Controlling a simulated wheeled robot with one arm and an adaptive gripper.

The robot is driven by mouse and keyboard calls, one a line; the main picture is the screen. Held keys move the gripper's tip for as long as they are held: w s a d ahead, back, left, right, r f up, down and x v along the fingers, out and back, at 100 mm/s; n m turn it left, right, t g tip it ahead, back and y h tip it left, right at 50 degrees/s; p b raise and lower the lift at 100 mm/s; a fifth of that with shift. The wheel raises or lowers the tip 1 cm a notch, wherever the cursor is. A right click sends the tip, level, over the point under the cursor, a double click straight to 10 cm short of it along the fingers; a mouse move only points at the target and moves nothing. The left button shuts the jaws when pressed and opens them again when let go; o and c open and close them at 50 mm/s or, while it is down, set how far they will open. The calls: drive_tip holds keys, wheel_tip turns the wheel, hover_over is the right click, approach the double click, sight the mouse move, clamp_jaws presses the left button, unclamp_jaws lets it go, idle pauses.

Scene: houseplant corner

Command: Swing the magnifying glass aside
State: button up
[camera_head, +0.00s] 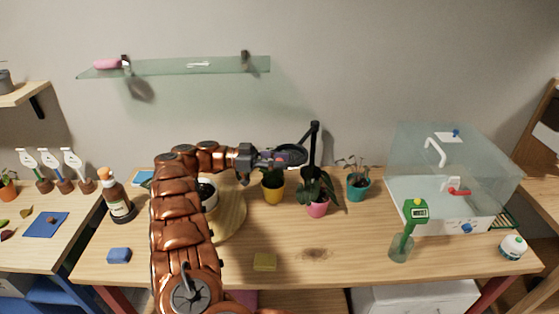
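The magnifying glass (290,154) is a dark, round-framed lens on a black jointed stand arm (315,135). It hangs above the potted plants near the middle of the table. My copper-coloured arm reaches up from the front and bends right. My gripper (268,160) is at the left edge of the lens frame, above the plant in the yellow pot (273,190). Its fingers are small and dark here, so I cannot tell whether they touch or hold the frame. The foot of the stand is hidden behind the plant in the pink pot (317,208).
A teal pot (358,186) stands right of the stand. A clear glass case (440,190) fills the right end of the table (340,270). A glass shelf (190,67) hangs above.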

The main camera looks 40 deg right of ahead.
drive_tip(key=shift+o, duration=0.7)
drive_tip(key=shift+r, duration=0.1)
wheel_tip(320, 180, up, 10)
drive_tip(key=shift+f, duration=0.1)
